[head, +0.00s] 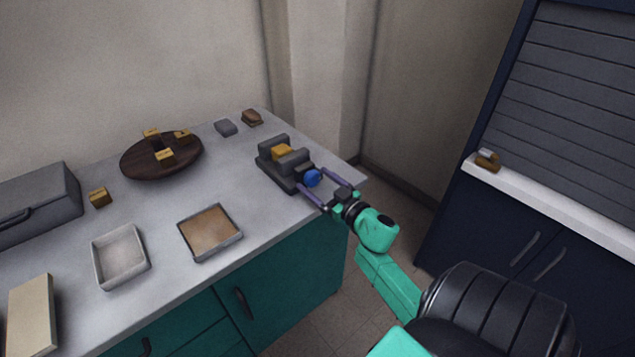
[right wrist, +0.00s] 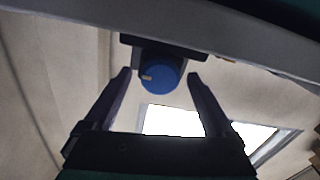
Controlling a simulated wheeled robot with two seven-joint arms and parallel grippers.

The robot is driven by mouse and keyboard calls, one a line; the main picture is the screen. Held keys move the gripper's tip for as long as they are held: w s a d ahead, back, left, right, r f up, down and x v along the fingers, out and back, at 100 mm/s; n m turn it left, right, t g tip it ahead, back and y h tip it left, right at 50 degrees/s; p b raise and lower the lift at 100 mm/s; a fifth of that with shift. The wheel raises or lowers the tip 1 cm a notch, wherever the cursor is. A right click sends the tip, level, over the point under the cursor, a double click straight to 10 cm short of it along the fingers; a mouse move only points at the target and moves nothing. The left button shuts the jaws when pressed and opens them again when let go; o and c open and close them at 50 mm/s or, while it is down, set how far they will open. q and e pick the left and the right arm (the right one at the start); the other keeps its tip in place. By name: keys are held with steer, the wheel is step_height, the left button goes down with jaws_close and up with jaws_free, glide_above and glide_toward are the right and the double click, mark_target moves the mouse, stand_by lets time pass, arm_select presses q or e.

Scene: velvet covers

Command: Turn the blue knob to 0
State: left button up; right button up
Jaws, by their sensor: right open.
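The blue knob (head: 312,178) sits on the right end of a dark grey device (head: 270,174) with a yellow block (head: 283,152) on it, near the right end of the counter. In the right wrist view the blue knob (right wrist: 160,78) shows a pale mark at its left side. No numbers can be read around it. My right gripper (head: 318,184) is open, with one finger on each side of the knob in the head view. In the right wrist view its fingertips (right wrist: 159,75) flank the knob with gaps on both sides. My left gripper is not in view.
The counter (head: 180,285) also holds a dark round board (head: 135,165) with several small yellow blocks, two shallow trays (head: 240,240) (head: 97,262), and a grey case (head: 60,190). A dark blue cabinet (head: 500,225) with a white ledge stands at the right.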

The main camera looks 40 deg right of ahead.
steer(key=c, duration=1.4)
steer(key=shift+o, duration=0.2)
steer(key=shift+n, duration=0.4)
steer(key=n, duration=0.2)
steer(key=shift+n, duration=0.4)
steer(key=n, duration=0.4)
steer(key=shift+n, duration=0.3)
steer(key=n+b, duration=0.1)
steer(key=n, duration=0.3)
steer(key=shift+f+n, duration=0.15)
steer(key=shift+n, duration=0.15)
steer(key=n+b, duration=0.2)
steer(key=n, duration=0.3)
steer(key=shift+a+n, duration=0.1)
steer(key=shift+n, duration=0.2)
